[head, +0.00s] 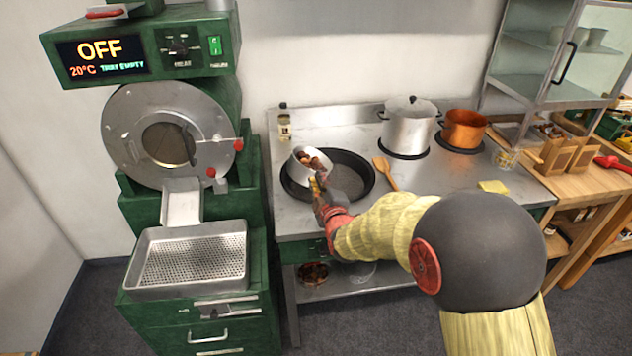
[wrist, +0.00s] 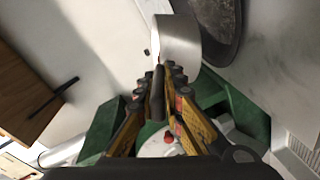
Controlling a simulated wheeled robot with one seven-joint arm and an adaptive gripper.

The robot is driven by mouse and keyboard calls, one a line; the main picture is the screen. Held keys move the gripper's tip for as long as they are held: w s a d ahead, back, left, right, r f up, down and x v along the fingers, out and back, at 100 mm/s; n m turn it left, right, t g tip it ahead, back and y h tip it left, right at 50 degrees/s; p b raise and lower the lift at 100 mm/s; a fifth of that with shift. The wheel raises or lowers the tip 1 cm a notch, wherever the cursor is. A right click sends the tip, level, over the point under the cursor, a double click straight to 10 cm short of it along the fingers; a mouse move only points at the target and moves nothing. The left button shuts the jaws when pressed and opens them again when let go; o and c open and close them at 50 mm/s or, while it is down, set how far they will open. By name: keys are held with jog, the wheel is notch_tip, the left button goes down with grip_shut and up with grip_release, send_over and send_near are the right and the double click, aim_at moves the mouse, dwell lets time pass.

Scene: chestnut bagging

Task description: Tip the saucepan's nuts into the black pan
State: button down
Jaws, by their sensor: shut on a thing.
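The saucepan (head: 301,168) is small and silvery, with several brown nuts (head: 312,161) showing inside it in the head view. It is held over the left part of the black pan (head: 357,171), which sits on the steel counter. My gripper (head: 318,184) is shut on the saucepan's handle. In the wrist view, my gripper (wrist: 168,75) closes around the dark handle (wrist: 157,92), and the saucepan's outer wall (wrist: 178,38) lies just beyond the fingertips. The saucepan looks tilted; its nuts are hidden in the wrist view. Part of the black pan (wrist: 222,22) shows there too.
A wooden spoon (head: 386,173) lies right of the black pan. A lidded pot (head: 408,128) and a copper pot (head: 464,130) stand behind to the right. A small jar (head: 284,127) stands at the back left. The green roaster (head: 190,210) with its perforated tray is at left.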

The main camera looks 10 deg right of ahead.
jog(key=shift+d+f+m+t+y+b, duration=0.15)
jog(key=shift+d+f+m+t+b, duration=0.35)
jog(key=shift+d+m, duration=2.05)
jog(key=shift+d+f+m+t+y+b, duration=0.1)
jog(key=shift+d+f+m+t+b, duration=0.65)
jog(key=shift+m, duration=2.95)
jog(key=shift+d+f+m+g+y+b, duration=0.2)
jog(key=shift+d+f+m, duration=0.55)
jog(key=shift+d+m, duration=2.05)
jog(key=shift+a+m, duration=0.35)
jog(key=shift+a, duration=0.05)
